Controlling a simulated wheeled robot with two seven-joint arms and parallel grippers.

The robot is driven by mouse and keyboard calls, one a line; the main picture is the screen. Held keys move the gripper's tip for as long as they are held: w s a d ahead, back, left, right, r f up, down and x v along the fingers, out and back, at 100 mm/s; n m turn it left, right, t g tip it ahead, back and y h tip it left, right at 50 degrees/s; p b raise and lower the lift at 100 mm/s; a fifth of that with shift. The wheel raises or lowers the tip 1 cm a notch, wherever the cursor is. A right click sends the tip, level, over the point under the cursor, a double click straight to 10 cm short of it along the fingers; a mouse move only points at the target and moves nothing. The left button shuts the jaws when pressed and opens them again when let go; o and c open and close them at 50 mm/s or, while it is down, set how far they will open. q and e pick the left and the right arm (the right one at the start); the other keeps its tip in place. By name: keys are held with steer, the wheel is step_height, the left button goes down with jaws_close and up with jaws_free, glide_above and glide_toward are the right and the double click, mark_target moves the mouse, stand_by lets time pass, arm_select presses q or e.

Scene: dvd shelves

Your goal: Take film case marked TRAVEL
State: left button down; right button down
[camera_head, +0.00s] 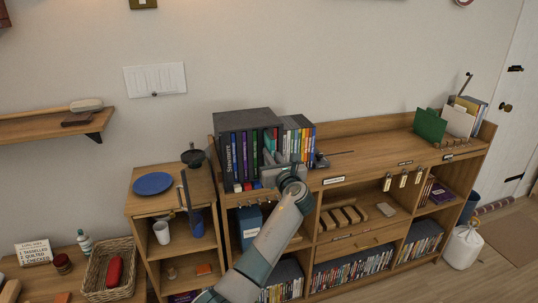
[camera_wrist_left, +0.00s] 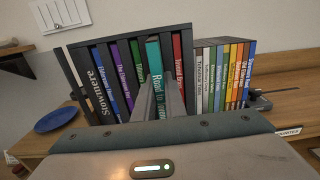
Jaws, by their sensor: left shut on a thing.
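A row of film cases stands upright in a dark holder (camera_head: 245,117) on top of the wooden shelf unit. A teal film case (camera_head: 268,138) shows among them. In the left wrist view, its spine (camera_wrist_left: 154,58) reads "Road to", with the rest hidden by a finger. My left gripper (camera_head: 272,166) reaches in from the front, and in the left wrist view its fingers (camera_wrist_left: 158,100) are shut on the teal case. The case stands slightly forward of its neighbours, between a green and a red spine. I cannot read the word TRAVEL on any spine. My right gripper is not in view.
Lighter cases (camera_wrist_left: 222,75) stand close on the right. A dark metal piece (camera_head: 320,160) sits beside them. A blue plate (camera_head: 153,184) lies on the lower cabinet at left. The shelf top (camera_head: 370,142) further right is mostly clear, up to a green folder (camera_head: 430,125).

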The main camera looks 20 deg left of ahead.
arm_select(q)
steer(key=b+v, duration=0.3)
steer(key=v, duration=1.3)
